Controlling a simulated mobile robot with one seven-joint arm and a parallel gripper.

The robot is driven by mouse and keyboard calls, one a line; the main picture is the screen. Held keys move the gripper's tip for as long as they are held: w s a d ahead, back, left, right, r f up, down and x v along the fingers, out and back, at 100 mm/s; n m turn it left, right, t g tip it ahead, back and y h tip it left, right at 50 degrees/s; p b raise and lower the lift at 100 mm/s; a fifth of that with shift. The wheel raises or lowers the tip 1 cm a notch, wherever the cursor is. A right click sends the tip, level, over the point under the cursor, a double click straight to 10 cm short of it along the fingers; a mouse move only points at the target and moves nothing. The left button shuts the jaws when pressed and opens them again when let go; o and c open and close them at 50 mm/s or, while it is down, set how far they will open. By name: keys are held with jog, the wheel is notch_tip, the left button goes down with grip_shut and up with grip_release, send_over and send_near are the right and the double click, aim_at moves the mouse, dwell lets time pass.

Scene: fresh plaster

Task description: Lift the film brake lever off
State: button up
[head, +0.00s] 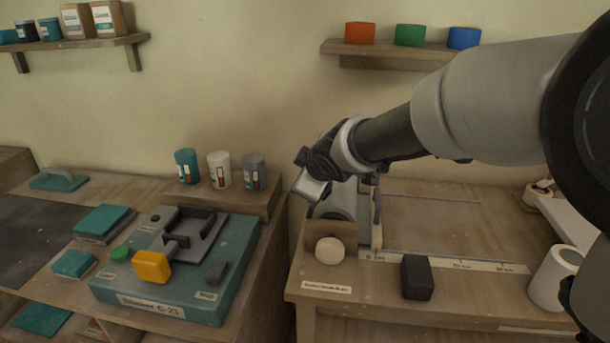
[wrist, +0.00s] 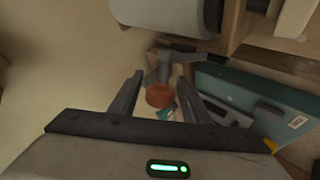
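In the wrist view a grey lever-like part (wrist: 165,66) with a short crossbar stands beside the grey film roll (wrist: 165,14). A reddish-brown round knob (wrist: 160,96) sits at its near end; I take this to be the film brake lever. My gripper (wrist: 160,78) is open, with one finger on each side of the knob in the picture. I cannot tell whether either finger touches it. In the head view my gripper (head: 308,186) is over the left end of the film dispenser (head: 345,228), and hides the lever there.
A cream round knob (head: 330,251) is on the dispenser's front. A black block (head: 417,277) and a white roll (head: 553,278) stand to the right. A teal machine (head: 215,285) with a yellow handle (head: 151,266) is at left, with three canisters (head: 219,169) behind it.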

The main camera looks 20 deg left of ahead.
jog(key=p+v, duration=1.3)
jog(key=v, duration=0.4)
jog(key=shift+r, duration=0.15)
jog(key=shift+s+d, duration=0.1)
